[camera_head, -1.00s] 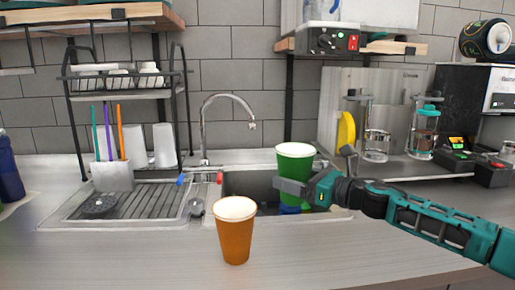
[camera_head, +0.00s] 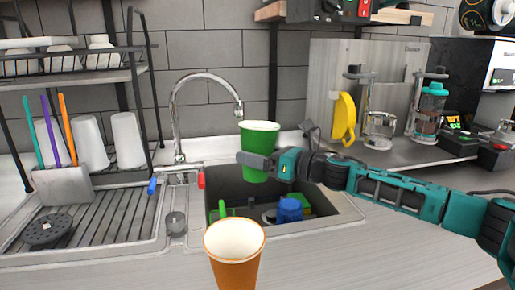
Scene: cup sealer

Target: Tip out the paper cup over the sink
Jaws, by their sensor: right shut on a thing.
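A green paper cup (camera_head: 260,138) with a white rim is held upright over the sink (camera_head: 335,214). My right gripper (camera_head: 262,162), coming in from the right, is shut on the cup's side. An orange paper cup (camera_head: 235,255) stands upright on the counter in front of the sink, and its bottom is cut off by the frame. The inside of the green cup is too small to tell if it holds anything. My left gripper is not in view.
The faucet (camera_head: 178,118) arches just left of the green cup, with blue and red handles. A blue item (camera_head: 290,209) and green items lie in the sink. A dish rack (camera_head: 82,74) and upturned white cups stand at left. The counter at front right is clear.

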